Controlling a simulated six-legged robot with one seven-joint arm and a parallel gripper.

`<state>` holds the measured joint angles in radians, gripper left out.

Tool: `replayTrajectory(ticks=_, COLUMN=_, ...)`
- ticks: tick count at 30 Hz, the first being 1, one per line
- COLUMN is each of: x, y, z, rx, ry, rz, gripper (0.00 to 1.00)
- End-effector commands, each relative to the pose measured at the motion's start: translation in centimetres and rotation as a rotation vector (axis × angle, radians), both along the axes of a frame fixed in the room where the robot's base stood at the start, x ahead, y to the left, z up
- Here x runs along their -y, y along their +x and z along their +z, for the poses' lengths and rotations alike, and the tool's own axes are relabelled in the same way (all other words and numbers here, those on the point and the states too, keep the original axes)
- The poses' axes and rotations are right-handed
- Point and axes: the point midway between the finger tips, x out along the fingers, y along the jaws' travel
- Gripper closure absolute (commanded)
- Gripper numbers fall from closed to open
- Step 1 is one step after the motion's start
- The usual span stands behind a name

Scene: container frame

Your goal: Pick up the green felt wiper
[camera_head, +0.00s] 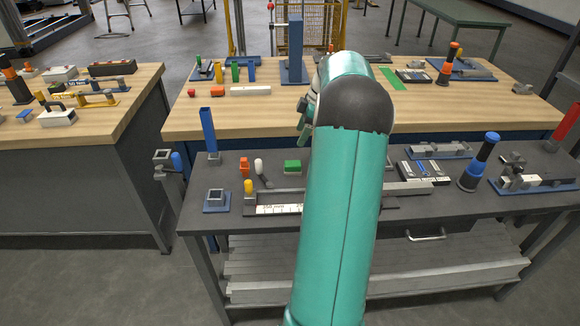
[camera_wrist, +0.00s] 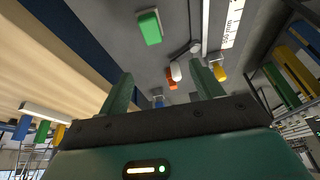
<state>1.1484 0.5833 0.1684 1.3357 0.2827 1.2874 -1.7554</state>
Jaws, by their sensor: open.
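The green felt wiper (camera_head: 292,167) is a small green block on the dark grey bench, just left of my teal arm in the head view. In the wrist view, the wiper (camera_wrist: 149,27) shows a green top and a pale side near the top edge, beyond my fingertips. My gripper (camera_wrist: 162,70) is open and nothing shows between its two dark green fingers. In the head view, my gripper (camera_head: 304,122) is partly hidden behind my arm, above the bench's back edge and apart from the wiper.
A white-tipped lever (camera_head: 260,170), an orange piece (camera_head: 244,166) and a yellow-topped piece (camera_head: 249,187) stand left of the wiper. A marked ruler (camera_head: 277,209) lies in front. A tall blue post (camera_head: 208,130) rises at left. A wooden bench (camera_head: 290,118) lies behind.

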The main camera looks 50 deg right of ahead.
Motion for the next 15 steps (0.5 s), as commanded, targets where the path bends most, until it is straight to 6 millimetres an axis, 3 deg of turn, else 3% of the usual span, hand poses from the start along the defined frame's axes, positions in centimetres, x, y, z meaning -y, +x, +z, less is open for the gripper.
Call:
replayTrajectory(ticks=1, x=1.2, y=-0.6, z=-0.7, rx=0.011, ry=0.007, rz=0.007, gripper=0.35)
replayTrajectory(ticks=5, x=2.2, y=-1.1, z=-1.7, rx=0.027, ry=0.011, rz=0.024, gripper=0.35)
replayTrajectory(ticks=15, x=0.7, y=0.8, z=-7.3, rx=0.027, ry=0.012, rz=0.027, gripper=0.35)
